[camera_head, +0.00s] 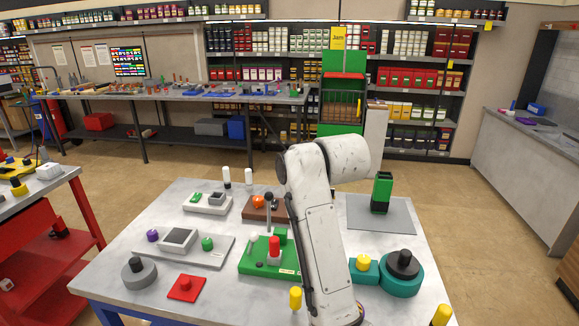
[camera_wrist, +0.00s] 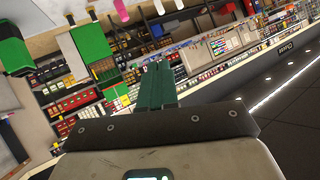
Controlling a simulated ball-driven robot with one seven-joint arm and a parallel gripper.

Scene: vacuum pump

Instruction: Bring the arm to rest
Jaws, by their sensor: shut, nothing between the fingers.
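My white arm (camera_head: 320,225) rises from the front of the worktop and bends at the elbow, its upper link leading back to the right. My gripper does not show in the head view; the arm likely hides it. In the wrist view my gripper (camera_wrist: 157,85) has its dark green fingers shut together with nothing between them. The fingers are in open air, with shelves far behind them. A green and black block (camera_head: 381,195) stands upright on a grey mat (camera_head: 357,218), to the right of the arm. It also shows in the wrist view (camera_wrist: 14,52), at the upper left.
The worktop (camera_head: 130,238) holds a green base (camera_head: 256,262) with a red knob, a brown base (camera_head: 257,215), a red plate (camera_head: 186,289), a grey disc (camera_head: 138,275) and a teal round base (camera_head: 402,288). A red cart (camera_head: 45,262) stands left. Open floor lies to the right.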

